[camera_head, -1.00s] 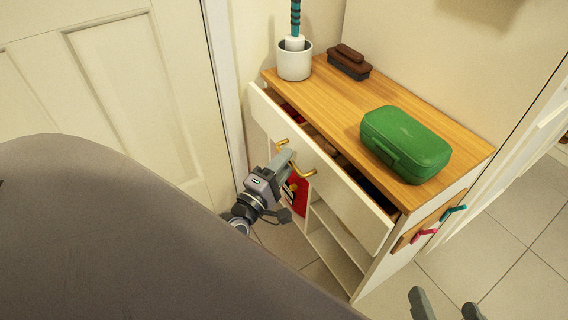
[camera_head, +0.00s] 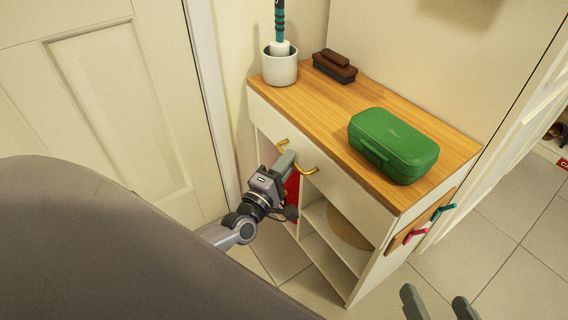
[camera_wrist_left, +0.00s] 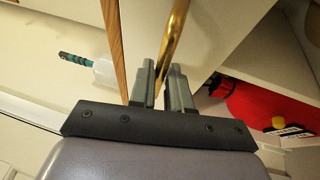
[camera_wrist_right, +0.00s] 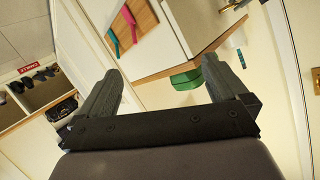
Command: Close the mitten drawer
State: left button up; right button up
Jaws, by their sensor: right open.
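The white mitten drawer (camera_head: 347,187) sits at the top of the cubby unit, its front flush under the wooden top with no gap visible. It has a curved brass handle (camera_head: 312,170). My left gripper (camera_head: 284,160) is at this handle. In the left wrist view, the brass handle (camera_wrist_left: 176,35) runs between its two close-set fingers, which are shut on it. My right gripper (camera_head: 440,303) is open and empty, low in front of the unit's right side. It also shows in the right wrist view (camera_wrist_right: 160,88), with nothing between its fingers.
On the wooden top (camera_head: 300,98) stand a white cup (camera_head: 279,68) with a brush handle, a brown brush (camera_head: 335,68) and a green case (camera_head: 393,146). Pegs (camera_head: 415,235) stick out of the right side. A red item (camera_head: 292,186) is in a cubby below.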

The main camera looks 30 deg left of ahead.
pick_arm(q)
jog(key=shift+o, duration=1.1)
jog(key=shift+w, duration=0.15)
jog(key=s+f+p, duration=0.1)
jog(key=s, duration=0.6)
pick_arm(e)
jog(key=shift+s+d+f+h, duration=0.1)
jog(key=shift+d+h, duration=0.3)
jog(key=shift+d, duration=0.3)
pick_arm(q)
jog(key=shift+d+f, duration=0.1)
